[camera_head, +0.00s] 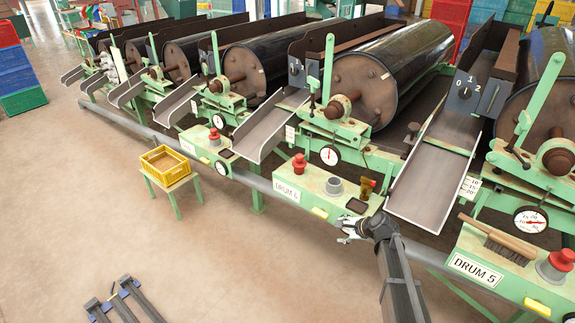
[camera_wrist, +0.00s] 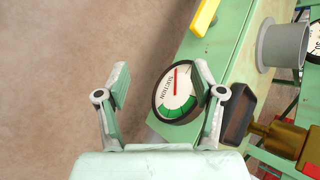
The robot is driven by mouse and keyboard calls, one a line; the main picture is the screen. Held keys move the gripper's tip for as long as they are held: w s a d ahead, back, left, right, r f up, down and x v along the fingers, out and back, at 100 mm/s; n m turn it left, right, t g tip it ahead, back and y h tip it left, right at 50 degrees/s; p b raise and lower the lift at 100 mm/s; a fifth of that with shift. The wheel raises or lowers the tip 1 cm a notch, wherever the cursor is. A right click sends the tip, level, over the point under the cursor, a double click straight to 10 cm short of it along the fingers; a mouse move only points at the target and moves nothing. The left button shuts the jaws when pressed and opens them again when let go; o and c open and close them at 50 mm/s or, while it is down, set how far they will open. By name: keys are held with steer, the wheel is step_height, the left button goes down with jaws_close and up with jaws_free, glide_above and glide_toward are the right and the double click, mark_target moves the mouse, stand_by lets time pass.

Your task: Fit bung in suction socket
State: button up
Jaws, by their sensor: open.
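On the DRUM 6 panel (camera_head: 290,183), a wide grey cylinder (camera_head: 334,186), apparently the suction socket, stands with no red piece on it. It also shows at upper right in the wrist view (camera_wrist: 282,45). A red knob-shaped piece (camera_head: 299,163), which looks like the bung, stands to its left on the panel; it is not seen in the wrist view. My gripper (camera_head: 350,229) is at the front edge of this panel, apart from both. In the wrist view my gripper (camera_wrist: 162,90) is open and empty, with the SUCTION gauge (camera_wrist: 178,92) beyond its right finger.
A brass valve with a red part (camera_head: 367,187) and a dark box (camera_head: 356,205) are at the panel's right end. The DRUM 5 panel (camera_head: 500,268) holds a brush (camera_head: 497,238) and a red piece on a grey base (camera_head: 557,264). A yellow crate (camera_head: 165,163) sits on a stool. Floor in front is open.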

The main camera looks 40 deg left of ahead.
steer(key=w+a+r+m+t+y+b, duration=0.1)
steer(key=w+a+r+m+y, duration=0.3)
steer(key=a+r+m, duration=0.45)
steer(key=m+t+y, duration=0.1)
steer(key=m, duration=0.3)
glide_toward(301, 157)
steer(key=x, duration=0.5)
steer(key=shift+w+p, duration=0.1)
steer(key=shift+p, duration=0.2)
steer(key=shift+p+x, duration=0.55)
steer(key=shift+x, duration=2.5)
steer(key=shift+c, duration=0.4)
jaws_close()
